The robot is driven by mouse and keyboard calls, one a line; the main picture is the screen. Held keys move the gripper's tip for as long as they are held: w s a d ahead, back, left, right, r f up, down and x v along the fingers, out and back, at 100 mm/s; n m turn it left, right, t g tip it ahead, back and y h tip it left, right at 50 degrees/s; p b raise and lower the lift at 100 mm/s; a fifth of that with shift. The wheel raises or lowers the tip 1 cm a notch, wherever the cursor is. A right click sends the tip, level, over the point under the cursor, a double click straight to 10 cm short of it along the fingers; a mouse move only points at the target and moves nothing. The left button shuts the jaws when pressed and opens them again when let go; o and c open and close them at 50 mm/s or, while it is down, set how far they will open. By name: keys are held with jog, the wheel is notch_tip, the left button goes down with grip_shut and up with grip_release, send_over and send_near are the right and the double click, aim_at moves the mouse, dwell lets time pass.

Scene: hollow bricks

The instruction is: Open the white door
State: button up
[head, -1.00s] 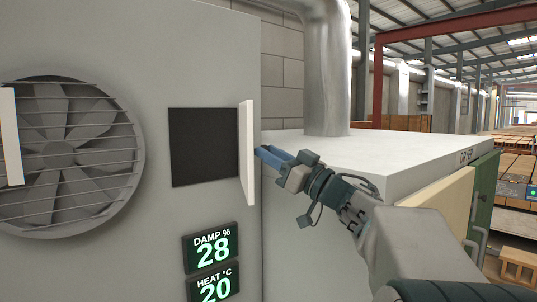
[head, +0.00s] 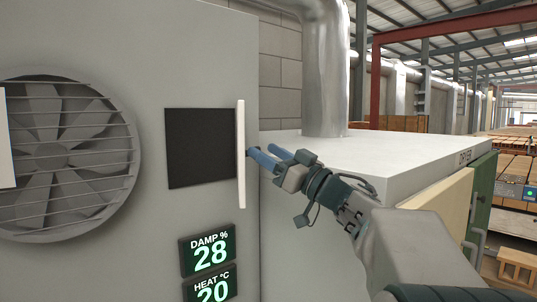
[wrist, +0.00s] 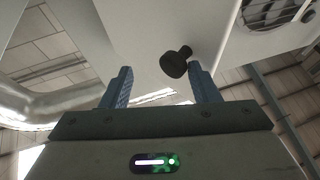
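The white door (head: 241,155) is a thin panel standing out from the grey wall at the right edge of a dark square opening (head: 201,148). It shows almost edge-on in the head view, and the opening is uncovered. My gripper (head: 262,156) is on the right side of the door, its blue fingers pointing at it. In the wrist view my gripper (wrist: 162,80) is open, fingers apart. A black knob (wrist: 176,63) on a pale panel (wrist: 145,35) shows near the right fingertip. I cannot tell whether the finger touches the knob.
A round fan (head: 60,155) is set in the wall at left. Damp and heat displays (head: 209,250) are below the opening. A white-topped dryer (head: 390,155) and a metal duct (head: 325,70) stand at right. A white strip (head: 6,140) shows at the left edge.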

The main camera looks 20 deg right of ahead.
jog(key=shift+w+f, duration=0.2)
jog(key=shift+f, duration=0.15)
jog(key=b+v, duration=0.4)
jog(key=v, duration=1)
jog(key=shift+s+r, duration=0.15)
jog(key=shift+r, duration=0.3)
